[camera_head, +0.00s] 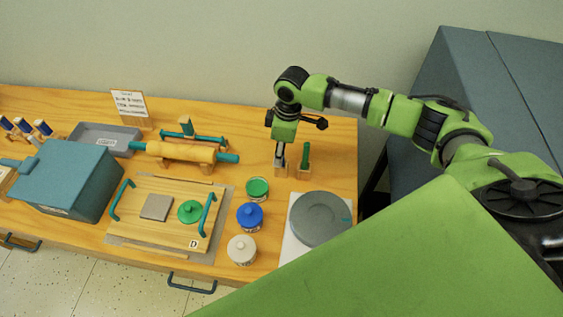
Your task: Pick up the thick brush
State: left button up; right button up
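My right arm reaches in from the right, and its gripper (280,152) points down over a small wooden block (281,170) near the back right of the table. The fingers are small and overlap what stands at that block, so I cannot tell whether they are open or shut on anything. Just right of it, a green upright handle (305,153) stands in another small wooden block; it may be a brush, but its thickness is hard to judge. Which item is the thick brush is not clear. My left gripper is not in view.
The wooden table (330,150) also holds a grey disc (320,220), several lidded jars including a blue one (250,217), a board with teal handles (170,232), a rolling pin (180,152) and a teal box (70,175). The wall is close behind.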

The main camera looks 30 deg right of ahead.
jog(key=shift+r, duration=0.1)
grip_shut()
notch_tip(320, 180, up, 10)
jog(key=shift+b, duration=1)
